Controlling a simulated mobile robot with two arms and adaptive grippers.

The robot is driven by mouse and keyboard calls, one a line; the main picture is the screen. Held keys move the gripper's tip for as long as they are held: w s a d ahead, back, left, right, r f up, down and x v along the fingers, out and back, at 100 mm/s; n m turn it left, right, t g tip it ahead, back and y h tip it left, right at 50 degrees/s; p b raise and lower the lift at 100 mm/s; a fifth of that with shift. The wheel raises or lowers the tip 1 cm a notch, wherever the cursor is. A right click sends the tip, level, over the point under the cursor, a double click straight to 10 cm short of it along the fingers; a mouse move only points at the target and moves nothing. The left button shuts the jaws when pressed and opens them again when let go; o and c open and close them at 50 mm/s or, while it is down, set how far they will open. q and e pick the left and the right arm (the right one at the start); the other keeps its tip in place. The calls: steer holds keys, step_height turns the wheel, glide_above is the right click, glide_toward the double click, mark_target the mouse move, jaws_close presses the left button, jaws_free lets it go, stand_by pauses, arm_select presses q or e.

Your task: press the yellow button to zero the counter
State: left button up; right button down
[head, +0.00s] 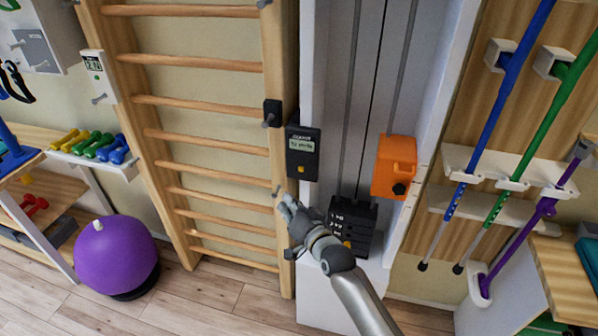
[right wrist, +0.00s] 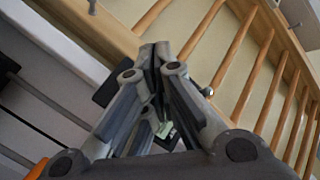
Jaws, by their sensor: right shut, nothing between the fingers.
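The counter (head: 303,143) is a black box with a pale display, fixed to the left upright of the white cable machine in the head view. Its small yellow button (head: 302,169) sits below the display. My right gripper (head: 282,202) is shut and empty, a little below and left of the counter and apart from it. In the right wrist view its fingers (right wrist: 156,58) meet at the tips. A pale green patch shows between the finger links there; I cannot tell for sure what it is. The button cannot be made out in that view. My left gripper is not in view.
Wooden wall bars (head: 205,140) stand left of the counter, with a dark bracket (head: 272,113) beside it. An orange box (head: 394,166) and a black weight stack (head: 352,222) are to the right. A purple ball (head: 115,255) lies on the floor at left.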

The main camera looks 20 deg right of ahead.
mark_target(301, 169)
steer(key=w+d+b, duration=0.5)
steer(key=w, duration=0.2)
steer(key=shift+w+b, duration=0.15)
steer(key=shift+b, duration=0.25)
steer(key=shift+a, duration=0.1)
stand_by(0.8)
stand_by(0.5)
steer(key=shift+w+d, duration=0.3)
steer(key=shift+w, duration=0.05)
